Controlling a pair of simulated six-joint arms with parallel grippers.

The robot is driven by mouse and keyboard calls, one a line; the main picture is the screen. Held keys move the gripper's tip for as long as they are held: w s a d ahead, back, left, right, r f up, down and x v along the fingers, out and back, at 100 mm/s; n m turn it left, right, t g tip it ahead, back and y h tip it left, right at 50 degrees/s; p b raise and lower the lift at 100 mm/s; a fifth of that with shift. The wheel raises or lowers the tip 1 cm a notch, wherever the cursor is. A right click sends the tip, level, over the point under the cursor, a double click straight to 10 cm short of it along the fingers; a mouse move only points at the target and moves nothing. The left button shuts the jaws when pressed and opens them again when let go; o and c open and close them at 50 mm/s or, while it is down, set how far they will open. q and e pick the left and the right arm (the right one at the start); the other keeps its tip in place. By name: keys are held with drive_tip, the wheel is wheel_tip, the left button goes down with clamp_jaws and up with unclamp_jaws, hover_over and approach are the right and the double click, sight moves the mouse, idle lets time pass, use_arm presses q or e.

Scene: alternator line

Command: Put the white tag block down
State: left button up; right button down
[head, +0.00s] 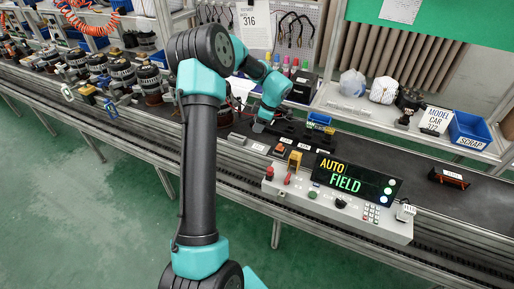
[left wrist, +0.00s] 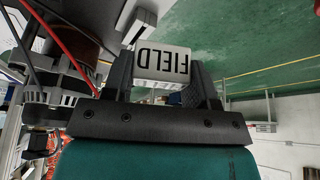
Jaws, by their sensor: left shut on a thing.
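My left gripper (head: 259,127) is low over the dark bench behind the control panel, near the row of labelled blocks. In the left wrist view its two fingers are shut on the white tag block (left wrist: 163,65), which carries the black word FIELD, upside down in that picture. In the head view the block is too small and too covered by the gripper to make out clearly. I cannot tell whether it touches the surface below. My right gripper is in neither view.
A grey control panel (head: 280,188) with an AUTO FIELD display (head: 345,178) stands in front. A small blue bin (head: 319,120) is to the right of the gripper. A scrap bin (head: 470,130) is far right. Alternators line the conveyor at left. The dark belt at right is mostly clear.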

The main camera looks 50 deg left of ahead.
use_arm(q)
hover_over(255, 147)
drive_tip(key=w, duration=0.1)
drive_tip(key=shift+d+f, duration=0.25)
drive_tip(key=shift+f, duration=1.35)
drive_tip(key=shift+d+f, duration=0.2)
drive_tip(key=shift+f, duration=1.35)
drive_tip(key=shift+f, duration=1.85)
drive_tip(key=shift+f, duration=0.15)
drive_tip(key=o, duration=0.9)
drive_tip(key=v, duration=1.2)
